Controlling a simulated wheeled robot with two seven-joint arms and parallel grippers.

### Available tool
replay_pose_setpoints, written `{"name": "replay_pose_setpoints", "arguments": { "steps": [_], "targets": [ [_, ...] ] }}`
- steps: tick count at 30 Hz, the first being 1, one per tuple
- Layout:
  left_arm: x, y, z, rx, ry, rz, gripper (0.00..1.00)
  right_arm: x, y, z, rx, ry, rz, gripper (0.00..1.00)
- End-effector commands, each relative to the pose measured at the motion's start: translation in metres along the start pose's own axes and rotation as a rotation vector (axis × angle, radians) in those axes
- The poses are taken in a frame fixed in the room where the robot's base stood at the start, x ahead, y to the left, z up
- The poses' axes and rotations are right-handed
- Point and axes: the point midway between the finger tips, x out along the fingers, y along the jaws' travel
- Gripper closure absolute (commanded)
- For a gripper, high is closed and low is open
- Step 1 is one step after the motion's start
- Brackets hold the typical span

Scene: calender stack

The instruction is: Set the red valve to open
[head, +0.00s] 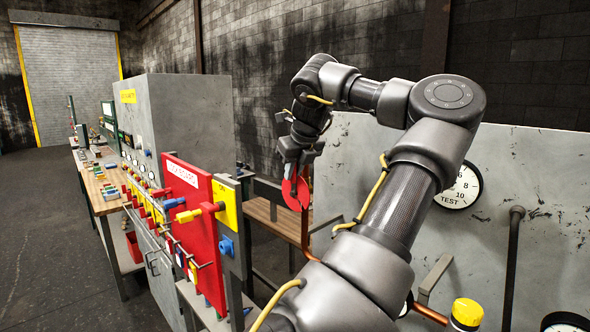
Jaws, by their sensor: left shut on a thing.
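The red valve (296,194) shows in the middle of the head view, in front of the grey panel, with a copper pipe (306,232) running down from it. My left gripper (297,172) reaches down to it from above and is shut on its red handle. The fingers cover part of the handle, so its exact angle is hard to tell. My left arm fills much of the centre and hides part of the panel and piping. My right gripper is not in view.
A grey panel (535,165) with a round gauge (460,187) is at right. A yellow cap (467,312) is low right. Open floor (40,230) lies left.

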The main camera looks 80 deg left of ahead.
Motion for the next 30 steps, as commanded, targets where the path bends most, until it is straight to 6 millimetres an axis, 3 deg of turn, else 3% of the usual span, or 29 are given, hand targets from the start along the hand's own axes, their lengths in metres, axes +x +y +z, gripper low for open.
{"name": "replay_pose_setpoints", "arguments": {
  "steps": [4, 5, 9, 20, 23, 30],
  "targets": [
    [-0.001, 0.0, 0.002, 0.001, -0.008, -0.001, 1.0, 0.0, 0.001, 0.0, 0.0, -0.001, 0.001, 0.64],
    [-0.002, 0.0, 0.002, 0.001, -0.008, -0.001, 0.81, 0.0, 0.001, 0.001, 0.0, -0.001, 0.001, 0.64],
    [-0.001, 0.0, 0.002, 0.001, -0.006, -0.001, 0.63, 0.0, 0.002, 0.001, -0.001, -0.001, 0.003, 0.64],
    [-0.005, -0.001, 0.0, 0.001, -0.005, -0.003, 0.63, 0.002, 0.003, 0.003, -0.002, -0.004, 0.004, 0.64],
    [-0.017, -0.001, 0.0, 0.002, -0.006, -0.004, 0.63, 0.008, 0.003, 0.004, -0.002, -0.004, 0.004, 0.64],
    [-0.066, -0.001, 0.0, 0.003, -0.007, -0.006, 0.63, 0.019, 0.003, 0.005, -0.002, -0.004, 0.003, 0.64]
  ]
}}
